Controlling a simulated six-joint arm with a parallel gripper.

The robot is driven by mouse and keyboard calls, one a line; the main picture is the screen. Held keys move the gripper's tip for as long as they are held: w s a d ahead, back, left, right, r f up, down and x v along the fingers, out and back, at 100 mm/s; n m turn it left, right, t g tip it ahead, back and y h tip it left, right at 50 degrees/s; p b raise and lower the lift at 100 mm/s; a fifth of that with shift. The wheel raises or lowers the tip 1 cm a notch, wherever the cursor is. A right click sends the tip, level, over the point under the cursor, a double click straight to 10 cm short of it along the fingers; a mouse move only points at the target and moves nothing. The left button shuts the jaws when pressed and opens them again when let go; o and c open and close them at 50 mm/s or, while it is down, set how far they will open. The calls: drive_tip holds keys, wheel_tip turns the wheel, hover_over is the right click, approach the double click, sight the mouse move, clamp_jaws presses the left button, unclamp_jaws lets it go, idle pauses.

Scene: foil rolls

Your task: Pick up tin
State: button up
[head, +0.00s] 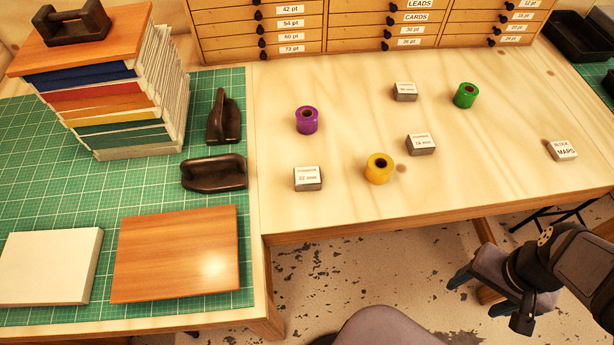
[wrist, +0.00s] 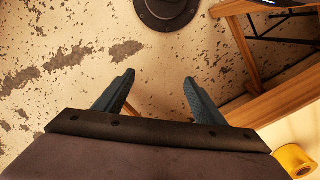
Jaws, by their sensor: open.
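One tin (head: 405,92) is at the back, one tin (head: 421,145) is in the middle, and one tin (head: 308,179) is at the front left. Their small print is hard to read. A white-topped block (head: 562,150) marked "BLOCK MAPS" lies at the right. My gripper (head: 474,294) is open and empty beyond the table's front edge, over the floor, apart from every tin. In the wrist view its spread fingers (wrist: 158,78) have only floor between them, and no tin shows.
Purple (head: 307,120), yellow (head: 379,169) and green (head: 466,95) foil rolls stand among the tins. A drawer cabinet (head: 360,27) closes off the back. A green cutting mat (head: 150,191) with books and dark tools lies left. The table's right middle is mostly clear.

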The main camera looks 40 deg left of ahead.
sight(308, 180)
drive_tip(key=shift+o, duration=0.4)
